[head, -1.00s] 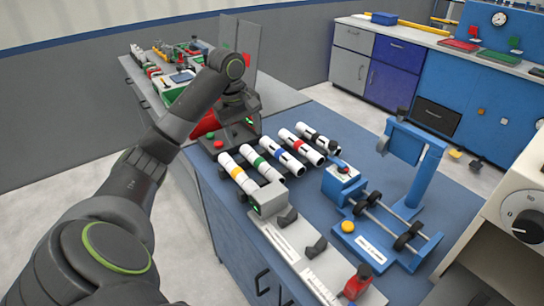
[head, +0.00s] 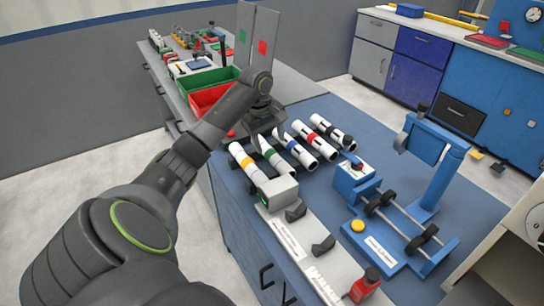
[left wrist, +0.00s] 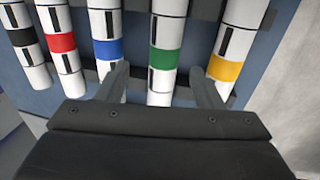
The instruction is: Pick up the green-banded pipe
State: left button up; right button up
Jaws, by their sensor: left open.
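The green-banded pipe (head: 275,160) is white and lies in a row of similar pipes on the blue bench. In the left wrist view, the green-banded pipe (left wrist: 163,60) runs between the two fingers of my left gripper (left wrist: 160,72). In the head view, my left gripper (head: 266,138) is over the far end of that pipe and partly hides it. The fingers are open and spread on either side of the pipe; I cannot tell how far above it they are. My right gripper is not in view.
The yellow-banded pipe (left wrist: 225,68) and blue-banded pipe (left wrist: 107,48) lie close on either side. Red-banded (head: 315,142) and black-banded (head: 331,130) pipes lie beyond. A blue fixture (head: 355,182) stands right, a grey fixture (head: 278,195) in front, a red bin (head: 208,97) behind.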

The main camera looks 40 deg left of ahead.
aim_at(271, 152)
pick_arm(q)
jog(key=f, duration=0.4)
jog(key=shift+d+f, duration=0.2)
jog(key=shift+d, duration=0.05)
jog(key=shift+w+f, duration=0.15)
jog(key=shift+f, duration=0.3)
jog(key=shift+c, duration=0.4)
jog(key=c, duration=1)
